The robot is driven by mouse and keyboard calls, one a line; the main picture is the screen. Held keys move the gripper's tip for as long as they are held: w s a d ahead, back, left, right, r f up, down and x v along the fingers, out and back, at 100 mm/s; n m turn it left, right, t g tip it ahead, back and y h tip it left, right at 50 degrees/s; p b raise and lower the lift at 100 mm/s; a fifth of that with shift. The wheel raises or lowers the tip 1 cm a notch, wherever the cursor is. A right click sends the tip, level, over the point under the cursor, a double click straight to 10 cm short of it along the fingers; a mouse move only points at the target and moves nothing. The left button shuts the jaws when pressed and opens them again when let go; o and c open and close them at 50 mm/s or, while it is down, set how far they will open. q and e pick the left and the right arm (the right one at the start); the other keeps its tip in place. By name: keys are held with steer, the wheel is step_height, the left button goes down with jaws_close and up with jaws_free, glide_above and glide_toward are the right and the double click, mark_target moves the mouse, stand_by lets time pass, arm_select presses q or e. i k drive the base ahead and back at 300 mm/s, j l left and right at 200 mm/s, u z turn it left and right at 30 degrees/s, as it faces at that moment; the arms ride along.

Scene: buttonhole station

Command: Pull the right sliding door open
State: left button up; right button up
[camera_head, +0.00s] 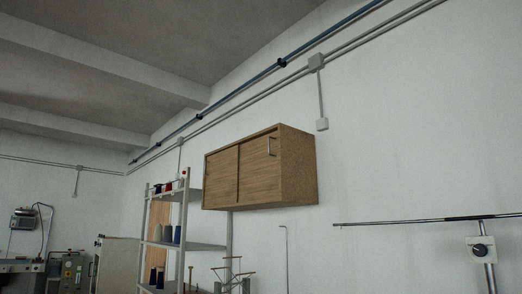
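A wooden wall cabinet (298,165) hangs on the white wall near the middle of the head view. Its front has two sliding doors side by side. The right sliding door (258,176) carries a metal bar handle (271,145) near its upper right corner. The left sliding door (220,178) is plain, and I see no handle on it. Both doors cover the front, and the inside of the cabinet is hidden. Neither of my grippers shows in this view.
A metal shelf rack (187,245) with thread cones (172,234) stands left of and below the cabinet. A metal stand with a horizontal rod (430,219) is at the lower right. Pipes (290,66) run along the upper wall.

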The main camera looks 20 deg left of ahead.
mark_target(259, 177)
steer(key=i+j, duration=0.95)
steer(key=j, duration=0.15)
steer(key=i+j+u, duration=0.1)
steer(key=i+j, duration=0.85)
steer(key=j, duration=0.15)
